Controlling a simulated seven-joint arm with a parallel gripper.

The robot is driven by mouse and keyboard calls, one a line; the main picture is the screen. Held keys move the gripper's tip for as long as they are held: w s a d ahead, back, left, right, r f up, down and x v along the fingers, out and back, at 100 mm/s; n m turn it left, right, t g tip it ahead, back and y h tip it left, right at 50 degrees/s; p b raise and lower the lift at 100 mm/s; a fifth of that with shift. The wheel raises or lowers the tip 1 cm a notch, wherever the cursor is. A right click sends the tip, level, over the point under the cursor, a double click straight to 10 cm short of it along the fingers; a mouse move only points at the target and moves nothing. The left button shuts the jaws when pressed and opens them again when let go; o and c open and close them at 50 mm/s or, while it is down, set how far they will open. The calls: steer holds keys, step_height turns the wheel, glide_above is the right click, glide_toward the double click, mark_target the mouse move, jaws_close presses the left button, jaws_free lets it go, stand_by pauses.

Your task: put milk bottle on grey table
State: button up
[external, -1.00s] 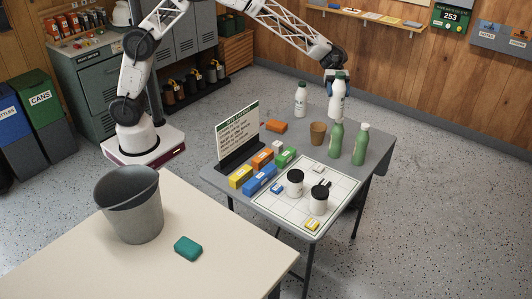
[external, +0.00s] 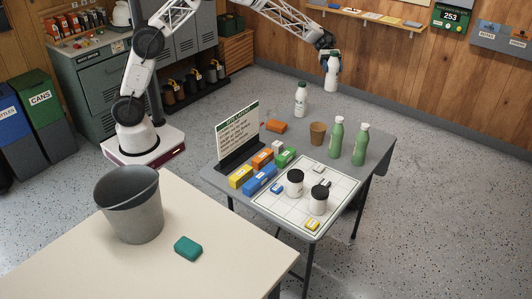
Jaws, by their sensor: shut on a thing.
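My gripper (external: 329,55) is shut on a white milk bottle (external: 332,77) near its top. The bottle hangs upright in the air above the far part of the grey table (external: 378,147), clear of its top. The gripper hides the bottle's cap. A second white bottle (external: 300,101) with a green cap stands on the table, to the left of and lower in the picture than the held one.
Two green bottles (external: 337,138) (external: 361,145) and a brown cup (external: 317,133) stand below the held bottle. A sign (external: 237,132), coloured boxes (external: 260,180) and black-lidded jars (external: 318,202) crowd the nearer part. A beige table (external: 230,235) with a grey bin (external: 133,212) is nearest.

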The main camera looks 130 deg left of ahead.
mark_target(332, 91)
step_height(332, 91, down, 10)
steer(key=shift+w+d+f, duration=0.1)
steer(key=shift+d, duration=0.05)
stand_by(0.3)
step_height(332, 91, down, 6)
stand_by(0.5)
steer(key=shift+f, duration=0.2)
steer(key=shift+f, duration=1.75)
steer(key=shift+f, duration=0.15)
steer(key=o, duration=1.1)
steer(key=v, duration=1.2)
